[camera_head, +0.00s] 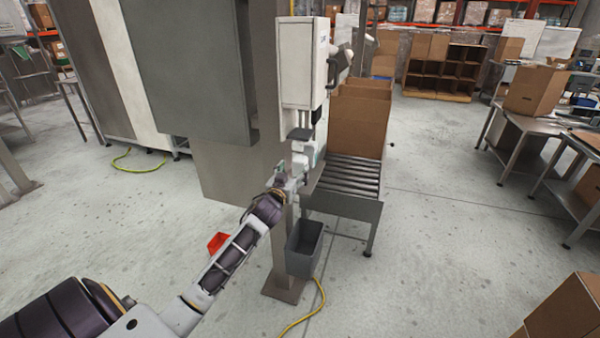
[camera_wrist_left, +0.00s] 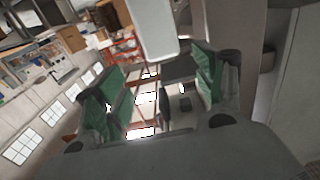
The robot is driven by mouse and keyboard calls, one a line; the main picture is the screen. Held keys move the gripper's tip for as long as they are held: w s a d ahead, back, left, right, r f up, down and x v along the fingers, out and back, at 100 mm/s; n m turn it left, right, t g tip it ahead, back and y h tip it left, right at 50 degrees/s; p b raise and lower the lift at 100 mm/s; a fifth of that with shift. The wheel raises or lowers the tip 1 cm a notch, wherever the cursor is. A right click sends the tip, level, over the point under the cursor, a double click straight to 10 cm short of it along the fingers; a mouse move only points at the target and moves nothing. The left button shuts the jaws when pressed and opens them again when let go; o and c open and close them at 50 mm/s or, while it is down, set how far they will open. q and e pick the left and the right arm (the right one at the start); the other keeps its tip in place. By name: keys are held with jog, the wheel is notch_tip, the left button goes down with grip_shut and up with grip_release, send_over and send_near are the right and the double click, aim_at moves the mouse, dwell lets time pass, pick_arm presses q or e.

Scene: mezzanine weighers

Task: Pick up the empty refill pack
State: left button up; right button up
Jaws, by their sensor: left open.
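A pale white object, probably the empty refill pack (camera_head: 302,150), hangs or stands just below the white wall-mounted unit. My left gripper (camera_head: 299,166) is right at it, with its green-padded fingers on either side. In the left wrist view the fingers (camera_wrist_left: 159,92) are spread apart. A smooth white rounded shape (camera_wrist_left: 153,28), likely the same pack, shows above the gap between them. I cannot tell whether the fingers touch it. My right gripper is not in view.
The white unit (camera_head: 303,62) is on a grey post above my gripper. A roller conveyor (camera_head: 345,178) with cardboard boxes (camera_head: 357,122) is close on the right. A red bin (camera_head: 217,242) is on the left.

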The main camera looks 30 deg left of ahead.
aim_at(297, 163)
pick_arm(q)
jog(key=shift+x, duration=2)
jog(key=shift+w+a, duration=0.1)
jog(key=shift+w, duration=0.05)
jog(key=shift+a+x, duration=0.15)
jog(key=shift+x, duration=0.65)
jog(key=shift+a+x, duration=0.15)
jog(key=shift+x, duration=1.4)
jog(key=shift+f, duration=0.15)
jog(key=c, duration=1.2)
